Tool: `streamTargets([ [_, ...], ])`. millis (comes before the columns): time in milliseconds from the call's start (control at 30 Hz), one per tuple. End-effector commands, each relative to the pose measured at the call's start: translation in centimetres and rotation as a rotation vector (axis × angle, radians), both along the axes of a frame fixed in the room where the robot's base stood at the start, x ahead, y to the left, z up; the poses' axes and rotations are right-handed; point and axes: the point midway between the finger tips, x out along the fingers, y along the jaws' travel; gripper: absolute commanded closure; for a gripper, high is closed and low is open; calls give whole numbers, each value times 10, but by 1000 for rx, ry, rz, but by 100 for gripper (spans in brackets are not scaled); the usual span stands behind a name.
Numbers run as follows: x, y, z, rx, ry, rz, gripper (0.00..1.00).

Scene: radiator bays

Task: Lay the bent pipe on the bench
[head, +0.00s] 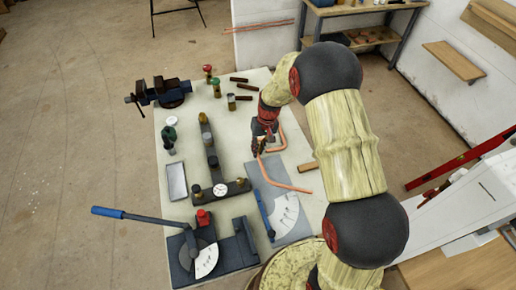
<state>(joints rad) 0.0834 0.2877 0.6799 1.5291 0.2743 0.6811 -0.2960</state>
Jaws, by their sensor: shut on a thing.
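My gripper (260,147) is over the right part of the bench (236,118), pointing down, and is shut on a copper bent pipe (281,186). From the fingertips one copper length runs toward the front, bends, and goes right over the grey plate with a white angle scale (285,212). Another copper length (276,150) runs right from the fingertips and bends toward the back. I cannot tell whether these are one pipe or two, or whether the pipe touches the bench. The fingers are small and partly hidden.
A bender with a blue lever (120,213) stands at the front left. A vise (163,92) is on the back left corner. A dark fixture with gauges (213,160) and a grey tray (177,182) fill the middle. A small wooden block (307,167) lies at the right.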

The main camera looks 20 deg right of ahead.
Motion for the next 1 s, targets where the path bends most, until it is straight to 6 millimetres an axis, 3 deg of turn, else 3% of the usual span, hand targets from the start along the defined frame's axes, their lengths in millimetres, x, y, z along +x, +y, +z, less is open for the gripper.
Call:
streamTargets([
  [1000,0,1,1,-32,0,0,100],
])
